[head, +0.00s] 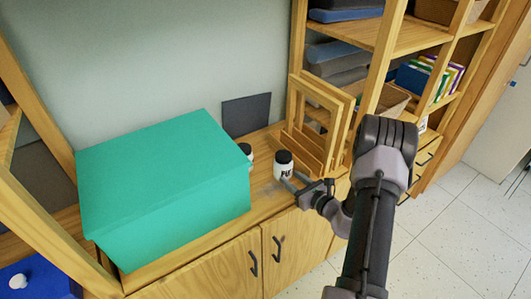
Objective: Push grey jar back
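A whitish-grey jar (283,171) with a black lid and dark lettering stands upright on the wooden cabinet top (262,201), right of the green box. A second black-lidded jar (246,151) stands further back, mostly hidden behind the green box. My gripper (292,178) is low at the front right of the nearer jar, its fingers pointing toward the jar's lower side. The fingers look apart with nothing between them. I cannot tell whether they touch the jar.
A large green box (165,185) fills the cabinet top to the left. Wooden frames (318,122) stand close on the right. A dark panel (246,115) leans on the wall behind. A narrow clear strip lies behind the nearer jar.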

